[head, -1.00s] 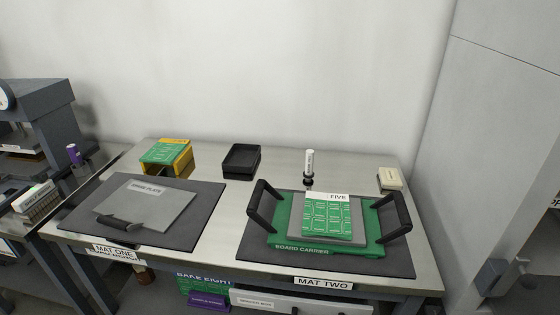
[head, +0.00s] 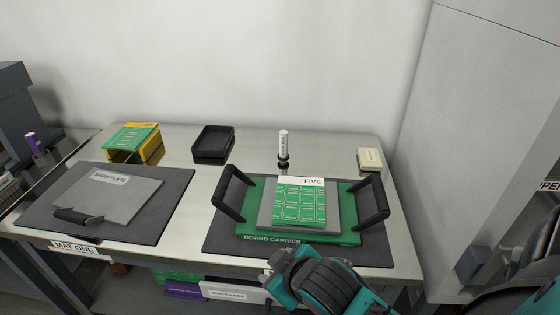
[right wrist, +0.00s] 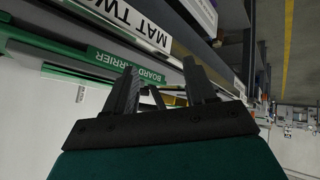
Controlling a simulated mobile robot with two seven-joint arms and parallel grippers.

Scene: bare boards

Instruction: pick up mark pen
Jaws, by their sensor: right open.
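The mark pen (head: 283,144) is white with lettering. It stands upright in a small black base (head: 283,163) near the back of the table, behind the board carrier. My right gripper (right wrist: 160,72) is open and empty in the right wrist view, with the board carrier's front edge and the mat label beyond its fingers. In the head view my right arm is at the bottom, in front of the table's front edge and well short of the pen. My left gripper is not in view.
The green board carrier (head: 346,237) with two upright black handles stands on the right mat (head: 218,241), between my right arm and the pen. A black tray (head: 212,157), a yellow rack (head: 149,153) and a cream block (head: 370,160) stand at the back. A spare plate (head: 119,199) lies left.

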